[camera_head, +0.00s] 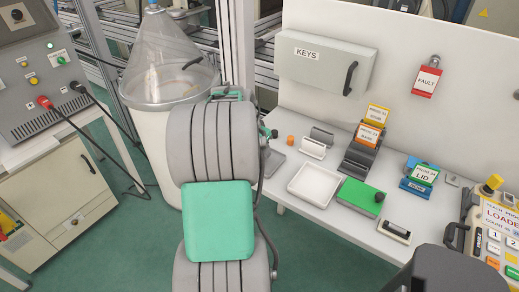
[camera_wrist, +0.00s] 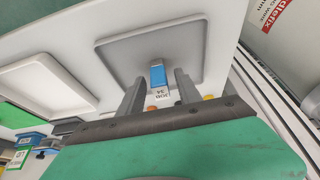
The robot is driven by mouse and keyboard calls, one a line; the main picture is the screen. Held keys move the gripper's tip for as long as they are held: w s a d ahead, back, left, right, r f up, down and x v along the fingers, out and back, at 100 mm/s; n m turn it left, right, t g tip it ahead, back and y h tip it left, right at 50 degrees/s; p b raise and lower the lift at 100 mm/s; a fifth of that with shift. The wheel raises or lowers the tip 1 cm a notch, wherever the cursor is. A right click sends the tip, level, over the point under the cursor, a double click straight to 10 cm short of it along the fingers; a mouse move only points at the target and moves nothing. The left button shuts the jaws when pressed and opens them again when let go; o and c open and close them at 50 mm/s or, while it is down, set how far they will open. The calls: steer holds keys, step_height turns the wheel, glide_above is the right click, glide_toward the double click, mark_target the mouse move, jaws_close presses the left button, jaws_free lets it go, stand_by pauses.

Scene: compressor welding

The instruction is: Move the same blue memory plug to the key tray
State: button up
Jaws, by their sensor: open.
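The blue memory plug (camera_wrist: 158,75), with a white label reading JOB 34, shows in the wrist view over the grey tray (camera_wrist: 125,48). My gripper (camera_wrist: 160,85) is open, with one finger on each side of the plug and a visible gap to it. I cannot tell whether the plug's far end touches the tray floor. In the head view the plug and my fingertips are hidden behind my arm. There the grey tray (camera_head: 273,163) shows only in part beside my arm, and an empty white tray (camera_head: 312,184) lies to its right.
The grey KEYS box (camera_head: 325,61) hangs on the back panel. Label holders (camera_head: 362,145), a green block (camera_head: 361,196) and a blue LID fixture (camera_head: 419,178) stand further right on the white table. A small orange piece (camera_head: 290,141) is behind the grey tray.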

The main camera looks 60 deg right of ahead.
steer(key=shift+r, duration=0.35)
steer(key=s+v, duration=0.1)
steer(key=v, duration=1.1)
steer(key=w+a+f+n+t, duration=0.15)
steer(key=w+a+n, duration=0.45)
steer(key=w+a, duration=0.6)
steer(key=s+a+f+n+t+y, duration=0.1)
steer(key=a+n, duration=0.6)
steer(key=a, duration=0.9)
steer(key=s+a+f+n+t+y, duration=0.1)
steer(key=a+f+n+y, duration=0.2)
steer(key=a, duration=1.4)
step_height(320, 180, down, 2)
steer(key=n, duration=0.4)
steer(key=shift+f, duration=0.2)
